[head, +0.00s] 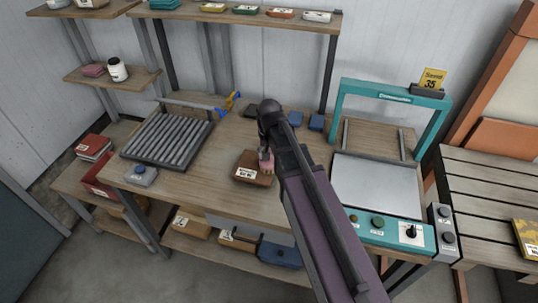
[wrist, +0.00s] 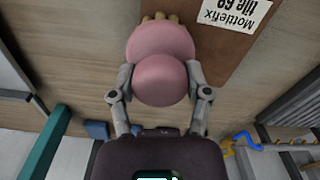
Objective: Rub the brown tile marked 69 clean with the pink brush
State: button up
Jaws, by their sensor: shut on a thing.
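The brown tile (head: 254,168) lies on the wooden workbench, left of my arm in the head view. In the wrist view the brown tile (wrist: 205,45) carries a white label reading "Mottlefix tile 69", seen upside down. The pink brush (wrist: 160,70) is between the fingers of my gripper (wrist: 160,86), which is shut on it. Its pale bristle tips show at the tile's edge, overlapping it in view; I cannot tell whether they touch. In the head view the pink brush (head: 267,162) shows beside the tile's right part, partly hidden by my gripper (head: 266,150).
A roller rack (head: 168,140) and a grey box with a blue button (head: 141,175) stand left on the workbench (head: 205,183). A teal-framed machine (head: 385,232) stands to the right. Small blue blocks (head: 316,122) and a blue-yellow tool (head: 230,103) lie behind. Bench around the tile's left is clear.

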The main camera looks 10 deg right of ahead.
jog(key=shift+a, duration=0.15)
jog(key=shift+w+a, duration=0.3)
jog(key=shift+a, duration=0.35)
jog(key=shift+w+a, duration=0.25)
jog(key=shift+a, duration=0.35)
jog(key=shift+a, duration=0.15)
jog(key=shift+w+a, duration=0.25)
jog(key=shift+a, duration=0.4)
jog(key=shift+w+a, duration=0.2)
jog(key=shift+a, duration=0.4)
jog(key=shift+w+a, duration=0.3)
jog(key=shift+a, duration=0.4)
jog(key=shift+w+a, duration=0.3)
jog(key=shift+a, duration=0.35)
jog(key=shift+r, duration=0.1)
jog(key=shift+r+p, duration=2.9)
jog(key=shift+p, duration=0.2)
jog(key=shift+r, duration=0.15)
